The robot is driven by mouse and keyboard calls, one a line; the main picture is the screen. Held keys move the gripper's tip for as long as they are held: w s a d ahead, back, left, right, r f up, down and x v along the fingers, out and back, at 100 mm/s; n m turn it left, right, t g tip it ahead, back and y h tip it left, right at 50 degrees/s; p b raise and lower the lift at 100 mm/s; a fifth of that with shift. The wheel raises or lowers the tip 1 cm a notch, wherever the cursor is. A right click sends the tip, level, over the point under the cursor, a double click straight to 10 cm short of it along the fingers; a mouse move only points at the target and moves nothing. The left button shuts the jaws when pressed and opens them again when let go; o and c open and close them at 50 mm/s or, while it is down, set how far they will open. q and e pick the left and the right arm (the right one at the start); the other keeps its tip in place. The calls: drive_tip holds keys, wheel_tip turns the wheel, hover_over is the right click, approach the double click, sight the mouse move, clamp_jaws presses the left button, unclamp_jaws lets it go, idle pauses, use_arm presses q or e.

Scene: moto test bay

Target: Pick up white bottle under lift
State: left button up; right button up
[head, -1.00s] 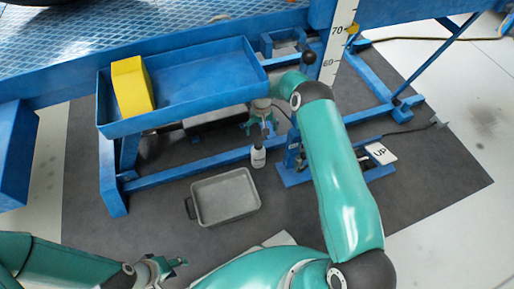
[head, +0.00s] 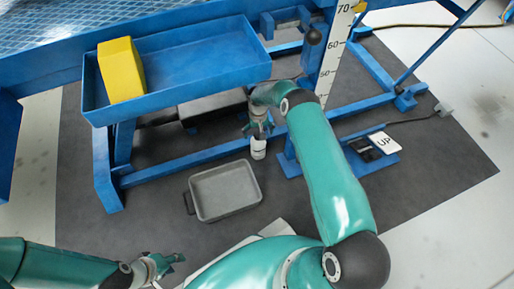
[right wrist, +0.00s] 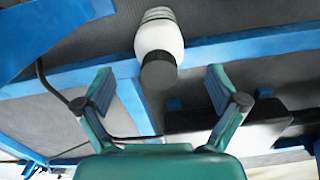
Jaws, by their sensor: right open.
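The white bottle (head: 258,153) with a dark cap stands on the dark floor mat beside the blue lower rail of the lift. It also shows in the right wrist view (right wrist: 159,40), its cap towards me. My right gripper (head: 258,130) is just above the bottle in the head view and partly covers its top. In the right wrist view my right gripper (right wrist: 159,72) is open, one finger on each side of the cap, with gaps on both sides. My left gripper (head: 175,264) is low at the left, away from the bottle, its fingers apart and empty.
A grey tray (head: 224,191) lies on the mat just left of the bottle. A blue trough (head: 190,75) with a yellow block (head: 121,70) hangs above. A pedal with an UP sign (head: 384,142) is at the right. The blue lower rail (head: 185,161) runs close by.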

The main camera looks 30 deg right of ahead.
wheel_tip(320, 180, down, 5)
drive_tip(key=b, duration=0.2)
drive_tip(key=shift+w+b, duration=0.15)
drive_tip(key=shift+b, duration=0.25)
clamp_jaws()
